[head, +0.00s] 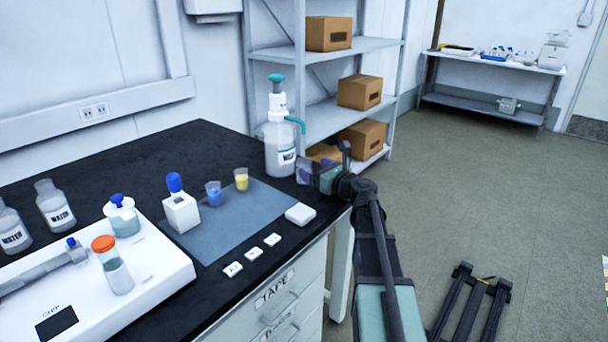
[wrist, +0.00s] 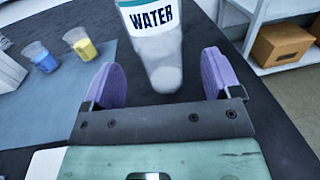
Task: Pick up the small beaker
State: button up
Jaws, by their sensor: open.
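Two small clear beakers stand on the blue-grey mat: one with blue liquid (head: 213,195) and one with yellow liquid (head: 241,180). In the wrist view the blue one (wrist: 42,59) and the yellow one (wrist: 82,46) are at the upper left, outside my jaws. I cannot tell which is the small beaker. My gripper (head: 318,174) is at the table's right edge, to the right of both beakers. Its purple fingers (wrist: 158,80) are spread, with nothing held. A dispenser bottle labelled WATER (wrist: 160,50) shows beyond the gap between them.
The teal-topped dispenser bottle (head: 280,148) stands close behind my gripper. A white block with a blue-topped item (head: 181,211) is left of the beakers. A small white box (head: 300,214) sits at the mat's right corner. A white instrument (head: 155,270) fills the front left.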

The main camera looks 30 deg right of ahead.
aim_at(310, 166)
jog(key=x, duration=0.5)
jog(key=shift+a, duration=0.15)
jog(key=c, duration=1.1)
